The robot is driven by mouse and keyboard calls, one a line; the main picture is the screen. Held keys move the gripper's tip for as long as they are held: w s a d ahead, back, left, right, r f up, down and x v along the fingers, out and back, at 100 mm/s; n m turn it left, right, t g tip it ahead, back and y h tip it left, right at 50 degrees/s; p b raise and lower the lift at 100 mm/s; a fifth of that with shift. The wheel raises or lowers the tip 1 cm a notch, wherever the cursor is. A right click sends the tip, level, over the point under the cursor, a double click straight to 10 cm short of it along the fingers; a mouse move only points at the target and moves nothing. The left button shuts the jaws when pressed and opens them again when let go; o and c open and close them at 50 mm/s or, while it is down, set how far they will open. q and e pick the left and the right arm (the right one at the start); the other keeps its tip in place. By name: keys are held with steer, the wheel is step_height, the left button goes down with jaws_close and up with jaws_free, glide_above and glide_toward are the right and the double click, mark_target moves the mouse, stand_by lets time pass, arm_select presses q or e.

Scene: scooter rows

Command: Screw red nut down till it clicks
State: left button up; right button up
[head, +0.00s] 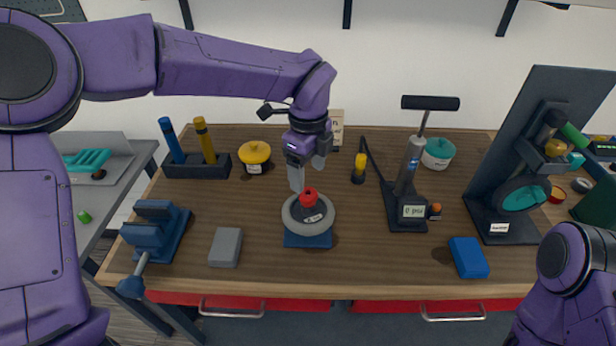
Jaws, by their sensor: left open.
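The red nut (308,195) sits on top of a dark hub at the centre of a grey wheel (290,222). The wheel lies on a blue base (308,240) in the middle of the workbench. My left gripper (308,178) points down just above and slightly behind the red nut. Its two pale fingers are open, with the left finger lower in the picture beside the nut. It holds nothing that I can see. I cannot tell how far down the nut sits on its thread. My right gripper is out of view; only part of my right arm shows at the lower right.
A grey block (225,247) and a blue vise (155,232) stand left of the wheel. A floor pump (408,180), a small yellow-handled tool (358,168) and a blue block (468,257) are to the right. A yellow-lidded jar (255,155) stands behind. The front middle of the wooden bench is clear.

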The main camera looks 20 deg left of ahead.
mark_target(308, 196)
arm_select(q)
step_height(308, 196, down, 6)
steer(key=shift+a+f+p, duration=0.1)
steer(key=shift+p, duration=0.55)
steer(key=shift+f, duration=0.35)
